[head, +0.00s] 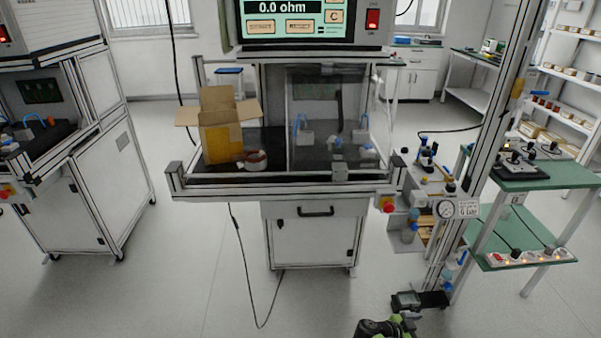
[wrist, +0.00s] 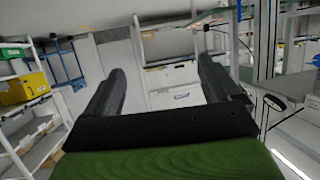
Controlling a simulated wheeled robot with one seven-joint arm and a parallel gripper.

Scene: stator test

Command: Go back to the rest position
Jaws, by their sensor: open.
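My gripper (wrist: 160,95) shows in the wrist view with its two dark fingers spread apart. Nothing is between the fingers; the room shows through the gap. In the head view a black and green part of my arm (head: 385,328) shows at the bottom edge, right of centre; the fingers cannot be made out there. The test station (head: 310,208) stands ahead, with an open cardboard box (head: 221,140) and a copper-coloured ring-shaped part (head: 255,160), likely a stator, on its dark work surface. My gripper is well away from both.
A display reading 0.0 ohm (head: 290,8) tops the station. A post with a gauge (head: 446,209) and a green-topped table (head: 545,175) stand at the right. Another cabinet (head: 85,190) stands at the left. A cable hangs to the floor; the floor in front is otherwise largely clear.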

